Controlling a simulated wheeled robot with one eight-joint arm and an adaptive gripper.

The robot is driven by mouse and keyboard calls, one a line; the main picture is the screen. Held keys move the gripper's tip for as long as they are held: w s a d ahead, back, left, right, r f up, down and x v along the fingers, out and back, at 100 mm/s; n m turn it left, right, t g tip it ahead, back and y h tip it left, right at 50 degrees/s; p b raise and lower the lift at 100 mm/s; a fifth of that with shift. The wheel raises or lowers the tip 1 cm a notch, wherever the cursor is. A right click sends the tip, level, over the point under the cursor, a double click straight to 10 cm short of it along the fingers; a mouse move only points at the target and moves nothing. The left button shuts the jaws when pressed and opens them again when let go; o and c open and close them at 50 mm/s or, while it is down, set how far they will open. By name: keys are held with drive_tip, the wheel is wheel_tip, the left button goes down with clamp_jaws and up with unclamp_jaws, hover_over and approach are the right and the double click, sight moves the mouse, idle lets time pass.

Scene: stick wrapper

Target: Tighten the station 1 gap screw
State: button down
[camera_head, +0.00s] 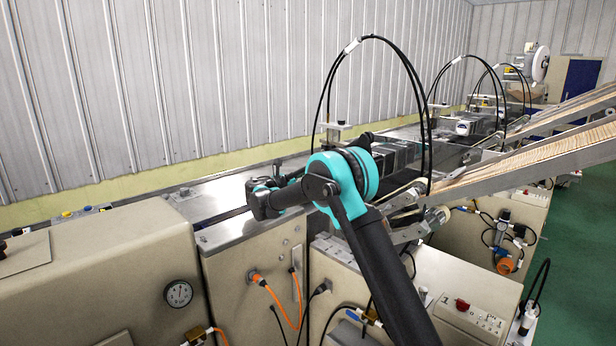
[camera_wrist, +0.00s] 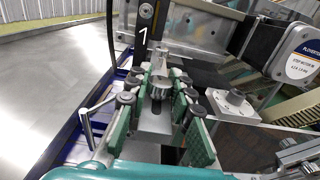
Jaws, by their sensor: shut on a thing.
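The station 1 gap screw (camera_wrist: 159,64) shows in the wrist view as a small upright metal knob, just below a dark post with a white "1" (camera_wrist: 143,36). My gripper (camera_wrist: 162,82) has green-padded fingers, and their tips close around the knob from both sides.
A bent metal handle (camera_wrist: 90,118) is on the left. In the head view, black cable loops (camera_head: 372,40) arch behind my arm, and slanted stick feeders (camera_head: 545,155) lie to the right.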

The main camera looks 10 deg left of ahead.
drive_tip(key=shift+m+g+h, duration=0.9)
drive_tip(key=shift+g+h, duration=0.1)
drive_tip(key=shift+h, duration=0.1)
drive_tip(key=c, duration=1.3)
unclamp_jaws()
drive_tip(key=v, duration=1.2)
